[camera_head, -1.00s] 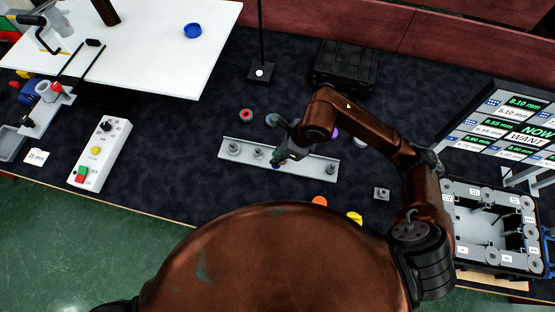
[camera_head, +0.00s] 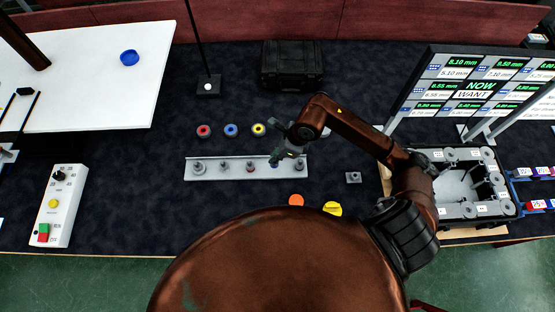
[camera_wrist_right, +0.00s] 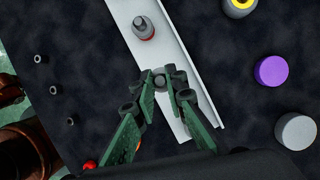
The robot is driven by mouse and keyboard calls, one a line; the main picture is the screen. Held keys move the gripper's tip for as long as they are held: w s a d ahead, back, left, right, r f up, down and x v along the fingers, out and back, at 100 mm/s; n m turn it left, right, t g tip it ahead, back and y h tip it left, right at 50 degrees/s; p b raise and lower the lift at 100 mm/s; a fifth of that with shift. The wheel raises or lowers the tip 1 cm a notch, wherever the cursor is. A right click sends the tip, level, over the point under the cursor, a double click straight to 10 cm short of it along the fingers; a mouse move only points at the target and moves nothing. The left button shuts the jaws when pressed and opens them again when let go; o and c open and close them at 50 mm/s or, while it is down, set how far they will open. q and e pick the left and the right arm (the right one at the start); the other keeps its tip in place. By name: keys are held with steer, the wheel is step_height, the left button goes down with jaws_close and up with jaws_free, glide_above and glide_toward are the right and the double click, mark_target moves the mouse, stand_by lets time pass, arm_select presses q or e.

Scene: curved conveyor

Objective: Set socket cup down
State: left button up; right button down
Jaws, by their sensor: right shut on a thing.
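My right gripper (camera_head: 278,158) reaches over the right half of a long pale rack (camera_head: 212,178). In the right wrist view its green fingers (camera_wrist_right: 162,80) are shut on a small dark grey socket cup (camera_wrist_right: 161,84), mostly hidden between the tips. The cup is at or just above the rack; whether it touches is unclear. Other grey cups (camera_head: 198,168) stand upright along the rack. One cup, with a red band at its base, shows beyond the fingers in the wrist view (camera_wrist_right: 143,28). My left gripper is out of view.
Red (camera_head: 203,131), blue (camera_head: 231,130) and yellow (camera_head: 259,129) rings lie behind the rack. A black case (camera_head: 292,65) stands at the back. A sign board (camera_head: 470,88) and a compartmented tray (camera_head: 450,211) are at right. A control box (camera_head: 60,205) is at left.

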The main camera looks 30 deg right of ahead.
steer(key=shift+w+d+f, duration=0.1)
steer(key=shift+d+f, duration=0.2)
steer(key=shift+f, duration=0.05)
steer(key=shift+d+f, duration=0.15)
steer(key=shift+f, duration=0.8)
steer(key=shift+d+f, duration=0.15)
steer(key=shift+f, duration=0.75)
steer(key=c, duration=2)
jaws_free()
steer(key=shift+f, duration=0.1)
steer(key=shift+o, duration=0.2)
steer(key=v, duration=1.2)
